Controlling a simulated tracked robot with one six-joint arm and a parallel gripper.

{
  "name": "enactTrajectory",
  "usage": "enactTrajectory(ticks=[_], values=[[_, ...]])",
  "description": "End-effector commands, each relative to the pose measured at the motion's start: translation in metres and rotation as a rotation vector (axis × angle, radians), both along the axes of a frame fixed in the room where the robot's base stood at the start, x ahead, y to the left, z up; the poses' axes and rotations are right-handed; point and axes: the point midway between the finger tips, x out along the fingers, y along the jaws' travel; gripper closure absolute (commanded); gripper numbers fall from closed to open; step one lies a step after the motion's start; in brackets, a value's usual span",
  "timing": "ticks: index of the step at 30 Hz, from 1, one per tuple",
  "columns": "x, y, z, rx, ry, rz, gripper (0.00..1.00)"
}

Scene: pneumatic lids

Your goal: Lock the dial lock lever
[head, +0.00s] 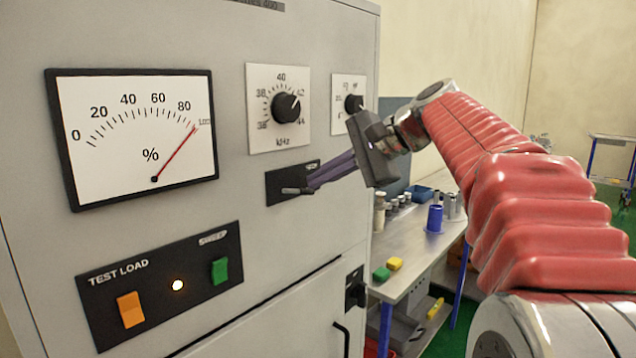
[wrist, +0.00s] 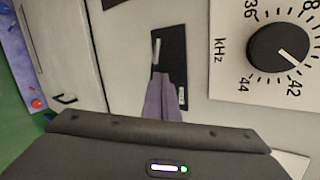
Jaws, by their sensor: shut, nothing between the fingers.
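The dial lock lever (head: 292,190) is a small grey metal rod on a black plate (head: 277,180) below the kHz dial (head: 285,106). In the head view it points left. My gripper (head: 314,184) comes in from the right with its purple-grey fingers shut and empty. The tips are over the right part of the plate, close by the lever's right end. In the wrist view the shut fingers (wrist: 160,76) reach the plate (wrist: 172,45), and the lever (wrist: 156,52) shows just beyond the tips. I cannot tell whether they touch. The fingers hide part of the plate.
The grey cabinet carries a percent meter (head: 140,135), a test load panel (head: 160,285) with orange and green switches, and a smaller dial (head: 348,103) near my wrist. A workbench (head: 420,250) with bottles and colored blocks stands to the right behind the cabinet.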

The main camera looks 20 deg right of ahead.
Motion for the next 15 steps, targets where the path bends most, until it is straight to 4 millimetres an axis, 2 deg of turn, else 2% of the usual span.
enactTrajectory(ticks=[15], values=[[-0.0047,-0.0043,0.0058,-0.001,-0.001,0.002,1.0]])
